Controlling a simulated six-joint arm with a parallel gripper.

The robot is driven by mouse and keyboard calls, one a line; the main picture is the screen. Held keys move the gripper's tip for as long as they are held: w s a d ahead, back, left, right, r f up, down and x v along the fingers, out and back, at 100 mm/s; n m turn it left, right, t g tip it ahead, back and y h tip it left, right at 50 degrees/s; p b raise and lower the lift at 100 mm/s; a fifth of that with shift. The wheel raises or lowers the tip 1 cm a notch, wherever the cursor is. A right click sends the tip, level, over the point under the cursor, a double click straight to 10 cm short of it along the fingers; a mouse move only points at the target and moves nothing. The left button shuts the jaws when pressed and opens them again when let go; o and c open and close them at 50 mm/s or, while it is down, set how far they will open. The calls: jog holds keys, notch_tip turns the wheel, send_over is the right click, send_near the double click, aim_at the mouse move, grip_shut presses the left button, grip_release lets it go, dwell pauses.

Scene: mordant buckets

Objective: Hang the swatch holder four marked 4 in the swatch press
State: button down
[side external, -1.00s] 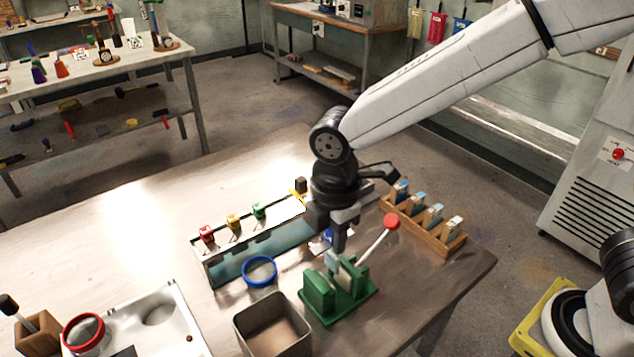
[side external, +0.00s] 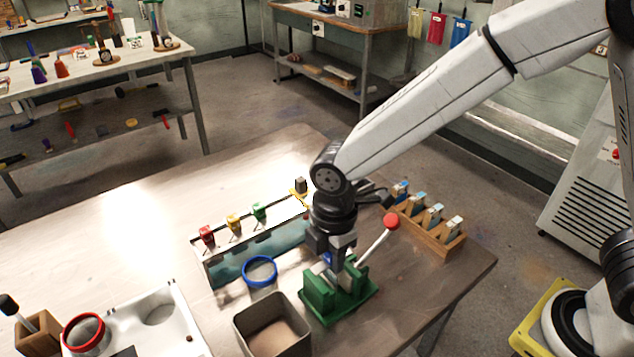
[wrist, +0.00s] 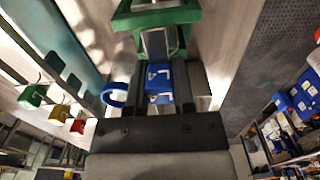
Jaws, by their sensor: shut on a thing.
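My gripper (side external: 328,256) is shut on a blue swatch holder (wrist: 160,84), which sits between the two fingers in the wrist view. The holder has white marks that I cannot read as a number. The green swatch press (side external: 318,297), with a red-knobbed lever (side external: 391,221), stands on the table. My gripper is right over the press, with the fingertips close to its top. The press also shows just past the holder in the wrist view (wrist: 155,18). I cannot tell whether the holder touches the press; the side view hides most of it.
A long trough (side external: 213,276) with red, yellow and green holders lies left of the press. A blue-rimmed bucket (side external: 260,270) and an open grey bin (side external: 245,325) stand close by. A wooden rack (side external: 455,246) with several holders is at right.

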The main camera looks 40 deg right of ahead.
jog(key=shift+f, duration=1.1)
jog(key=shift+c, duration=1.9)
grip_release()
jog(key=shift+r, duration=3.9)
